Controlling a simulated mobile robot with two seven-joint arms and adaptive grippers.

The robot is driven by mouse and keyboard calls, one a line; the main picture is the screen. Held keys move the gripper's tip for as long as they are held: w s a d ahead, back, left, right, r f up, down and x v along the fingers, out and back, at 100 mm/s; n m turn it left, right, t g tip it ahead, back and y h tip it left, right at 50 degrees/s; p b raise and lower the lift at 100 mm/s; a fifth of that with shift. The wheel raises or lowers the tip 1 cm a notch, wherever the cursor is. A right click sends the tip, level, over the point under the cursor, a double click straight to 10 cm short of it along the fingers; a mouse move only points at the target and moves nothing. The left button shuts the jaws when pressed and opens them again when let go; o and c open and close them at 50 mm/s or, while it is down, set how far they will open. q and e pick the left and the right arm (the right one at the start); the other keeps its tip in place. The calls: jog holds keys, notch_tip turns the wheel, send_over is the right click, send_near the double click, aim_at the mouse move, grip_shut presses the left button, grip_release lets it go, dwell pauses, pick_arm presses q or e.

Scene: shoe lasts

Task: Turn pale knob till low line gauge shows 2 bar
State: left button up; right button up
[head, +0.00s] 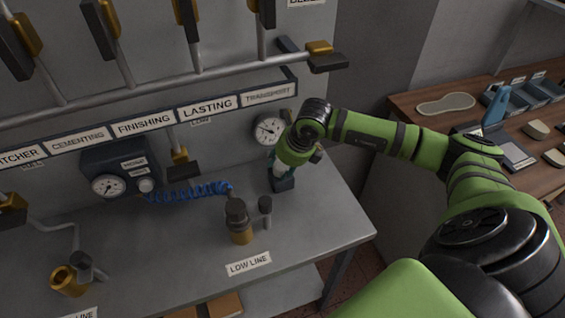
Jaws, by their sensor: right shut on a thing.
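My right gripper (281,170) reaches down at the back right of the bench, beside a round white gauge (268,129). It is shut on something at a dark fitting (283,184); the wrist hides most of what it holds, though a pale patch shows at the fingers. The gauge has a dark needle; its numbers are too small to read. A second white gauge (108,186) sits on a dark box at the left, with a small pale knob (146,185) beside it. A LOW LINE label (249,263) lies at the bench's front edge. My left gripper is not in view.
A brass and dark valve (239,222) stands mid-bench, with a blue coiled hose (190,191) behind it. A brass fitting (68,280) stands front left. Pipes with levers and a label rail (150,124) run above. A wooden table (420,122) stands right.

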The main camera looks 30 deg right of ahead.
jog(key=shift+w+d+n+b, duration=0.25)
jog(key=shift+n+b, duration=0.25)
jog(key=shift+b, duration=0.35)
jog(key=n+y+b, duration=0.1)
jog(key=n+b, duration=0.1)
jog(key=b, duration=0.1)
jog(key=shift+w+n+b, duration=0.1)
jog(key=shift+n+b, duration=0.2)
jog(key=shift+n, duration=0.1)
jog(key=shift+r+n+g+y+b, duration=0.15)
jog(key=shift+n+g+y+b, duration=0.15)
jog(key=shift+n+b, duration=0.45)
jog(key=shift+r+n+g+y+b, duration=0.2)
jog(key=shift+n+y+b, duration=0.3)
jog(key=shift+n, duration=0.45)
jog(key=o, duration=1.1)
jog(key=shift+w+a+f, duration=0.1)
jog(key=shift+f, duration=0.1)
